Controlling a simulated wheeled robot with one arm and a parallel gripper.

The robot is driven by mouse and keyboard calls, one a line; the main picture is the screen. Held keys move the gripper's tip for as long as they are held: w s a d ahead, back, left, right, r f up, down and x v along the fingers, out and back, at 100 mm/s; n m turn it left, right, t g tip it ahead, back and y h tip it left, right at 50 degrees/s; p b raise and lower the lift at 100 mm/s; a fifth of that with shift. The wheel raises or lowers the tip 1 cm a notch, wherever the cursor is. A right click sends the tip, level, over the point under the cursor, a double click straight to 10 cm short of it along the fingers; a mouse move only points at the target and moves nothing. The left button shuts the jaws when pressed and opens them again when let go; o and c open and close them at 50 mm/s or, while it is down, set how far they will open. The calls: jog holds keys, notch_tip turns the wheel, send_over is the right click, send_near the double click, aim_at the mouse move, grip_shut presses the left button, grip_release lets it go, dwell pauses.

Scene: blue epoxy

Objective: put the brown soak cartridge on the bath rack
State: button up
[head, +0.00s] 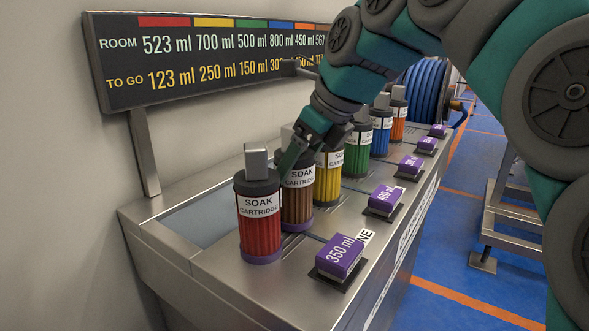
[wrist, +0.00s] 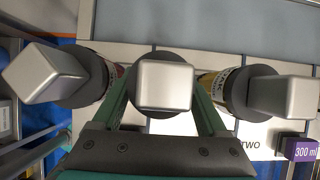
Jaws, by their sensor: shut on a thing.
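The brown soak cartridge (head: 297,207) stands upright in a row of cartridges on the steel bench, between the red one and the yellow one. My gripper (head: 303,148) reaches down to its top from above. In the wrist view my gripper's two fingers (wrist: 165,100) are on either side of the cartridge's square metal knob (wrist: 164,86), shut on it. The base of the brown cartridge looks level with its neighbours on the bench. I cannot tell which part in view is the bath rack.
The red cartridge (head: 259,222) and yellow cartridge (head: 328,178) stand close on both sides. Green (head: 357,155), blue and orange ones follow behind. Purple volume blocks (head: 341,256) line the bench's front. A sign (head: 215,62) stands behind; a steel frame (head: 510,205) stands at right.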

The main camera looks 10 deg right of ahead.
jog(key=shift+f, duration=0.25)
jog(key=o, duration=1.6)
jog(key=shift+c, duration=0.2)
